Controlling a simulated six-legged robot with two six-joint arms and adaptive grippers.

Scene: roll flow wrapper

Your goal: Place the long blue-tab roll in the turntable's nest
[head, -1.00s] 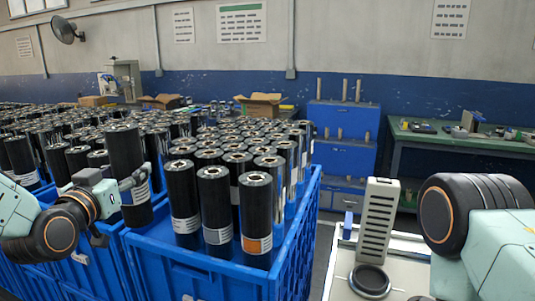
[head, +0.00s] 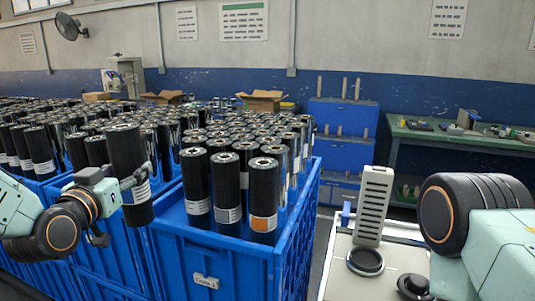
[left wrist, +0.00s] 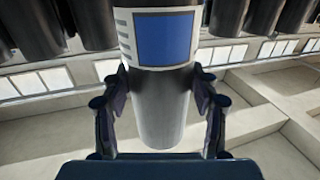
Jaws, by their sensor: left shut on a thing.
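The long blue-tab roll (head: 125,150) is black and upright in the head view, at the left, in front of the crates. My left gripper (head: 137,182) is shut on its lower part, at the pale label. In the left wrist view the blue tab (left wrist: 165,38) faces the camera, and the fingers (left wrist: 160,110) close on both sides of the roll below the label. A pale machine at the lower right bears a black round ring (head: 366,261) and a second dark disc (head: 413,286); I cannot tell which is the turntable's nest. My right gripper is out of view.
A blue crate (head: 215,258) full of upright black rolls stands in the middle; one front roll (head: 264,194) has an orange tab. More crates fill the left. A slotted pale panel (head: 374,207) rises behind the ring. A green workbench (head: 460,137) stands at the back right.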

